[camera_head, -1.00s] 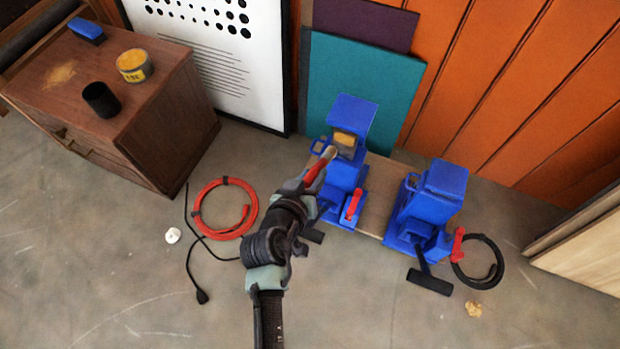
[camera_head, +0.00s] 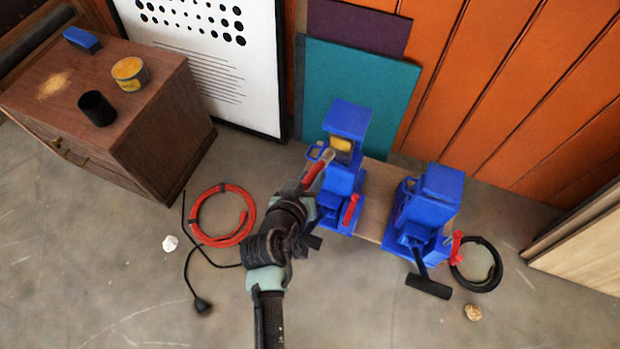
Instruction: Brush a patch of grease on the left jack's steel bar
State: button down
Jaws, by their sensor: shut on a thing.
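The left jack (camera_head: 348,121) is blue and stands on a wooden board, with a red lever at its lower right. A yellowish patch (camera_head: 341,145) shows in the opening under its head; the steel bar itself is hard to make out. My gripper (camera_head: 306,190) is shut on a red-handled brush (camera_head: 315,173). The brush slants up and right, its pale tip close to the yellowish patch. I cannot tell whether the tip touches it. My arm covers part of the left jack's base. A yellow tin (camera_head: 130,73) stands on the wooden cabinet.
The right jack (camera_head: 430,205) has a black-handled lever sticking out in front. The cabinet (camera_head: 160,120) also holds a black cup (camera_head: 97,108) and a blue brush or block (camera_head: 82,40). A red hose coil (camera_head: 222,242), black cable and black ring (camera_head: 478,265) lie on the floor.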

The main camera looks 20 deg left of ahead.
jog(key=shift+w, duration=0.25)
jog(key=shift+d+p, duration=1.2)
jog(key=shift+d, duration=0.85)
jog(key=shift+a+b, duration=1.05)
jog(key=shift+a, duration=1)
jog(key=s, duration=0.6)
jog(key=shift+a, duration=0.1)
